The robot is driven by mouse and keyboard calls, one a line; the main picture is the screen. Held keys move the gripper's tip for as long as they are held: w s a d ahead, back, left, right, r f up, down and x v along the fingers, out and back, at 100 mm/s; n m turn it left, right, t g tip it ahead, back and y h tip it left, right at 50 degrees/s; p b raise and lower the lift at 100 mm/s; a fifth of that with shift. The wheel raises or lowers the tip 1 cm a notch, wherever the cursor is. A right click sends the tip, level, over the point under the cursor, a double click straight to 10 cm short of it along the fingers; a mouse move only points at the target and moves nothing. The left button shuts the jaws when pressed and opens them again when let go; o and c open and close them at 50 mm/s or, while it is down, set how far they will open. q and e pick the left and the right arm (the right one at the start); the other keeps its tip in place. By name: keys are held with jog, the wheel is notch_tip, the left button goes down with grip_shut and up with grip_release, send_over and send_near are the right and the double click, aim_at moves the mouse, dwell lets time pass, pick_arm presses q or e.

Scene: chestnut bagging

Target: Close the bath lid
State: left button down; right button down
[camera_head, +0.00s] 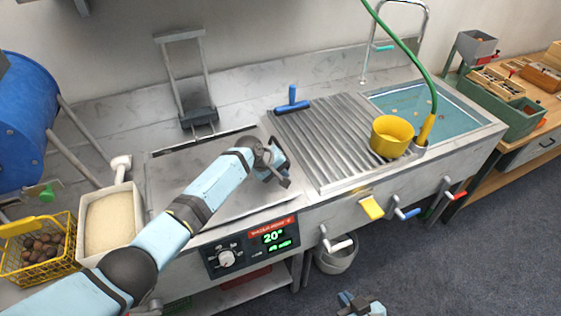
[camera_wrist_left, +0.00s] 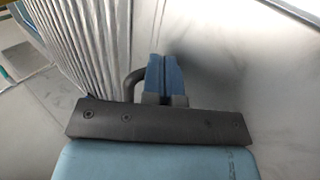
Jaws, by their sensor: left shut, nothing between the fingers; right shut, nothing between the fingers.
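The bath lid (camera_head: 185,178) is a grey metal panel lying flat, or nearly flat, over the bath left of the ribbed drainer. A narrow dark gap shows along its back edge. My left gripper (camera_head: 281,167) is above the lid's right edge, shut and empty. In the left wrist view its blue fingers (camera_wrist_left: 163,75) are together beside a dark curved bar (camera_wrist_left: 130,86), perhaps the lid's handle; I cannot tell if they touch. My arm hides part of the lid. My right gripper (camera_head: 358,304) is shut and low at the bottom edge, away from the lid.
The ribbed drainer (camera_head: 335,140) carries a blue-handled tool (camera_head: 291,100) and a yellow cup (camera_head: 391,136). A water basin (camera_head: 405,103) is at right. A control panel (camera_head: 250,246) reads 20°. A sand-filled container (camera_head: 110,225) and a yellow chestnut basket (camera_head: 38,250) stand at left.

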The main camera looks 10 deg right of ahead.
pick_arm(q)
notch_tip(320, 180, down, 2)
jog(key=shift+f+b, duration=0.1)
jog(key=shift+b, duration=0.2)
jog(key=shift+s+a+f, duration=0.1)
jog(key=shift+s+f, duration=0.25)
jog(key=shift+f, duration=0.05)
jog(key=shift+r+p, duration=0.45)
jog(key=shift+r, duration=0.1)
notch_tip(320, 180, up, 10)
jog(key=p, duration=0.8)
jog(key=shift+w, duration=0.25)
